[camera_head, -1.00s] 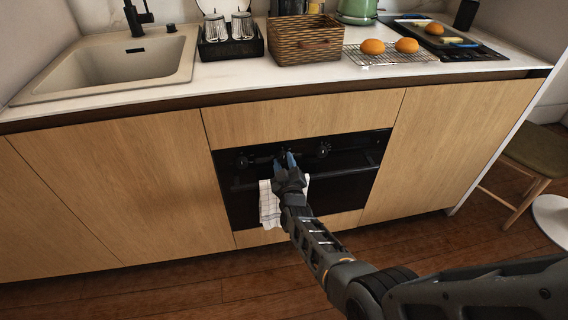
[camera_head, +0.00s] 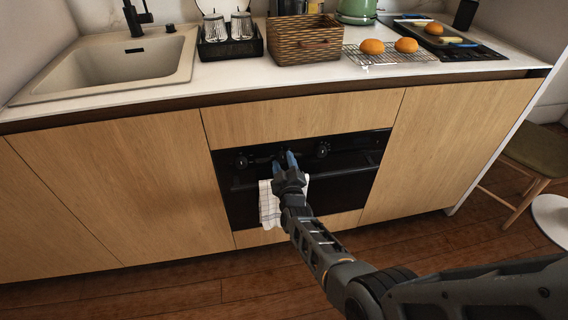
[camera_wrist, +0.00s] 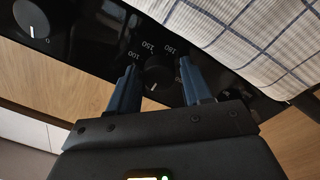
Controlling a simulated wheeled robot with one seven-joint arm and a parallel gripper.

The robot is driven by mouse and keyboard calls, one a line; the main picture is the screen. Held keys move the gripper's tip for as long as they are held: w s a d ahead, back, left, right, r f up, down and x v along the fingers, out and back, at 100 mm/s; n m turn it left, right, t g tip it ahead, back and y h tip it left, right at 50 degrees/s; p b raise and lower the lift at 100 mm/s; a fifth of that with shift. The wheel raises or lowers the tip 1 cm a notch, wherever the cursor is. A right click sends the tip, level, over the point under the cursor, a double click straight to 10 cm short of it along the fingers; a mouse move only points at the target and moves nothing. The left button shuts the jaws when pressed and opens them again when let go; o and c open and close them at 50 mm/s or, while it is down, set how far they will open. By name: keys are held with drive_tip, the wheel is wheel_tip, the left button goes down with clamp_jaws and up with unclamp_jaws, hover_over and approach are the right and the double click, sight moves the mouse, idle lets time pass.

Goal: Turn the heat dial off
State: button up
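The black oven (camera_head: 345,180) is set in the wooden cabinet front, with a row of dials along its top panel. In the wrist view, a black dial (camera_wrist: 157,73) with a white mark has the numbers 100, 150 and 180 printed around it. My gripper (camera_wrist: 157,70) is open, with one blue finger on each side of this dial and a small gap showing on both sides. In the head view, my gripper (camera_head: 284,160) is at the middle of the panel and mostly hides the middle dial.
Another dial (camera_wrist: 31,18) has its white mark near a 0. A checked towel (camera_head: 269,204) hangs on the oven handle just below my gripper and lies close by in the wrist view (camera_wrist: 250,35). A right-hand dial (camera_head: 323,149) is clear of my gripper.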

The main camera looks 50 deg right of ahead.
drive_tip(key=shift+o, duration=1.2)
drive_tip(key=shift+s, duration=0.1)
drive_tip(key=p+v, duration=0.3)
drive_tip(key=v, duration=0.4)
drive_tip(key=shift+s+a, duration=0.25)
